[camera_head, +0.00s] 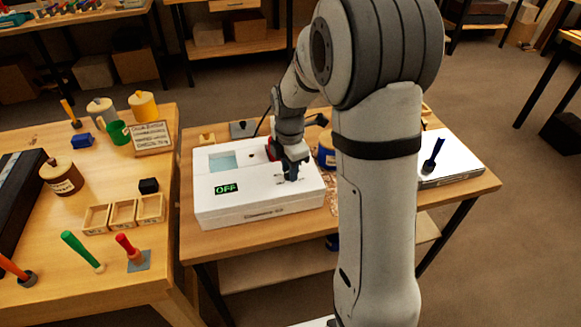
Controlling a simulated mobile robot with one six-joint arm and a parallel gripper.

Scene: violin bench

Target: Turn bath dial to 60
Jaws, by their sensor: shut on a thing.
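The white bath (240,207) stands on the wooden table in the middle of the view. Its small display (226,188) reads "OFF" in green. A light blue-green window or basin (222,161) shows in its top at the left. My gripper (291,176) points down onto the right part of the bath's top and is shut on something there. The dial is hidden by the gripper, so its setting cannot be read.
A blue jar (326,151) stands close to the right of the bath, partly behind my arm. A white board with a dark brush (433,156) lies further right. The left bench holds small wooden trays (123,214), jars and handled tools.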

